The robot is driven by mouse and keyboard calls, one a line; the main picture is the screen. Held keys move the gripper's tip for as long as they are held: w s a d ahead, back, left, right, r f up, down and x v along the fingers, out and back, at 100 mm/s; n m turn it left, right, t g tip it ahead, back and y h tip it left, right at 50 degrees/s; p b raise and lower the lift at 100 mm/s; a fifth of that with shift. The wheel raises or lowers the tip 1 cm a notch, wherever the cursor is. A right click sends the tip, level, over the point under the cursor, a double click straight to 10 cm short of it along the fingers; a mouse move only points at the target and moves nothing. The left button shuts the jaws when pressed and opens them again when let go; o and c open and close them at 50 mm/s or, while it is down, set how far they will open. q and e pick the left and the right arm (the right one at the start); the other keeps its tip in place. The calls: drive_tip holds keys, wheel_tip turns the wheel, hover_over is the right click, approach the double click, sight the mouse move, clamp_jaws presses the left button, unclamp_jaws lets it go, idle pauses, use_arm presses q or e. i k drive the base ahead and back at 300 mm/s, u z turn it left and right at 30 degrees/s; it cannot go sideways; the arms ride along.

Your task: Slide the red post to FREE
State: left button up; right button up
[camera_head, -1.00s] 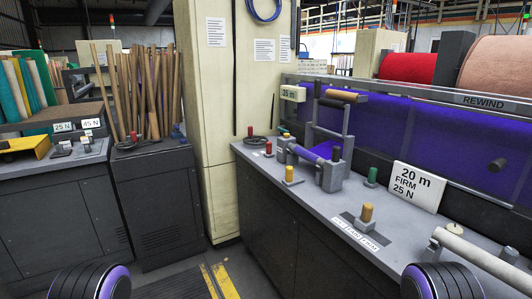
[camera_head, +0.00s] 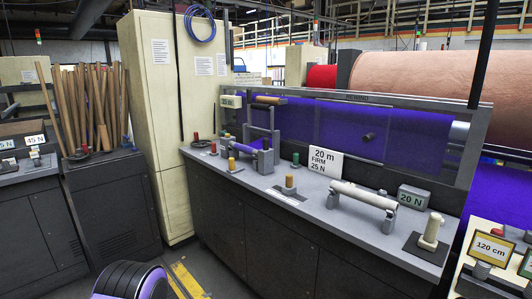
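Two small red posts stand near the far left end of the grey bench (camera_head: 330,215): one red post (camera_head: 196,136) beside a dark round base, and another red post (camera_head: 213,148) slightly nearer. I cannot tell which is meant. Neither of my grippers is in view. Only a rounded black and purple part of mine shows at the bottom left.
A white roller (camera_head: 364,194) and a cream post (camera_head: 431,230) occupy the bench's right part. A "20 m FIRM 25 N" sign (camera_head: 325,161) stands behind. A cream cabinet (camera_head: 165,110) adjoins the bench's left end. Open floor with yellow stripes (camera_head: 188,280) lies in front.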

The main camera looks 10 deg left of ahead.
sight(214, 153)
drive_tip(key=z, duration=0.65)
drive_tip(key=k, duration=0.15)
drive_tip(key=u, duration=1.7)
drive_tip(key=i, duration=0.7)
drive_tip(key=u, duration=0.4)
drive_tip(key=i, duration=0.85)
drive_tip(key=z, duration=0.9)
drive_tip(key=i, duration=0.7)
drive_tip(key=z, duration=0.8)
